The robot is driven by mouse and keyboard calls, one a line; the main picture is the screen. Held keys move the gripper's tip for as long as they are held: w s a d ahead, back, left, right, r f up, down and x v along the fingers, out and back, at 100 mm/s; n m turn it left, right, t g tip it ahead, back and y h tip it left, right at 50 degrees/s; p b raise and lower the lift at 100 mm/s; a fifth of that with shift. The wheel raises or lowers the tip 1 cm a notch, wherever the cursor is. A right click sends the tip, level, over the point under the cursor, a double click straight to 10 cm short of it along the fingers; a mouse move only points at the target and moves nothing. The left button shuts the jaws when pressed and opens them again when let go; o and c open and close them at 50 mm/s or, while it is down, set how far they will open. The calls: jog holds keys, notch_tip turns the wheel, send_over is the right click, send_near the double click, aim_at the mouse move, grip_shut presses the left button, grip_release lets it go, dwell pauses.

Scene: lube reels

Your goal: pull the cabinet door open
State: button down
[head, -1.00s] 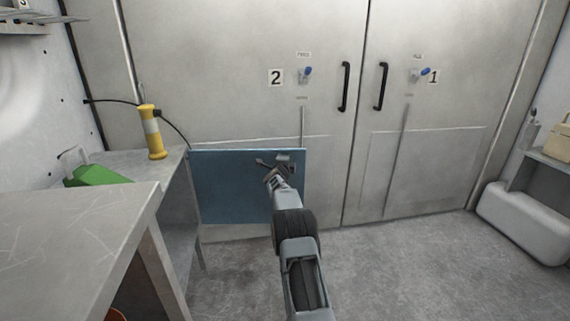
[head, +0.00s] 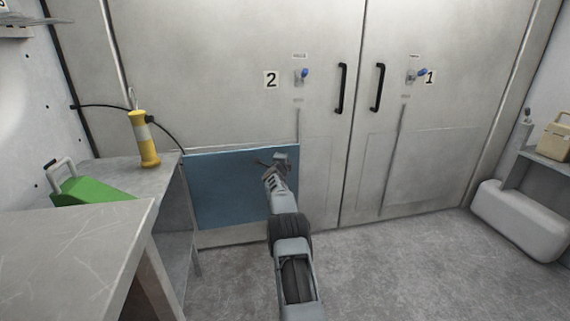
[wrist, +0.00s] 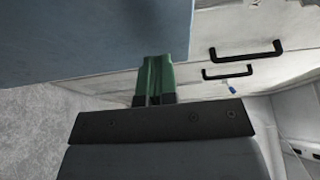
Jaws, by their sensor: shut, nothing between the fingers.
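The cabinet door is a flat blue panel (head: 225,190) standing out from the right end of the metal bench. A small grey latch or handle (head: 281,160) sits near its upper right corner. My gripper (head: 268,173) is at the panel's upper right, just below and left of the latch. In the wrist view its green fingers (wrist: 154,80) are together and empty, with the blue panel (wrist: 100,35) close beyond them at the upper left. I cannot tell whether the fingers touch the panel. The cabinet's inside is hidden.
The bench (head: 130,178) holds a yellow cylinder (head: 144,140) and a green container (head: 92,188). Large grey double doors with black handles (head: 341,88) fill the back. A white rounded case (head: 520,220) lies at the right. The floor (head: 390,265) between is clear.

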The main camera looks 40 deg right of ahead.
jog(key=shift+s+f+b, duration=0.1)
jog(key=shift+b, duration=0.25)
jog(key=s+a+b, duration=0.5)
jog(key=s+a, duration=0.1)
jog(key=s, duration=0.6)
jog(key=shift+s+b, duration=0.15)
jog(key=shift+b, duration=0.15)
jog(key=s+a+r+n+y+p, duration=0.2)
jog(key=a+r+n+y+p, duration=0.4)
jog(key=a+r+p, duration=0.6)
jog(key=s+a+r+n+y+p, duration=0.1)
jog(key=a+r+n+y+p, duration=0.4)
jog(key=a+r+n+p, duration=0.7)
jog(key=s+a+r+n+g+y+p, duration=0.1)
jog(key=s+a+r+n+g+p, duration=0.2)
jog(key=s+a+p, duration=0.4)
jog(key=s+a+r+n+g+y+p, duration=0.2)
jog(key=s+a+r+n+g+p, duration=0.2)
jog(key=s+a, duration=0.8)
jog(key=s+r+n+p, duration=0.2)
jog(key=s+n+p, duration=0.1)
jog(key=s, duration=0.4)
jog(key=shift+n+p, duration=0.3)
jog(key=shift+p, duration=0.35)
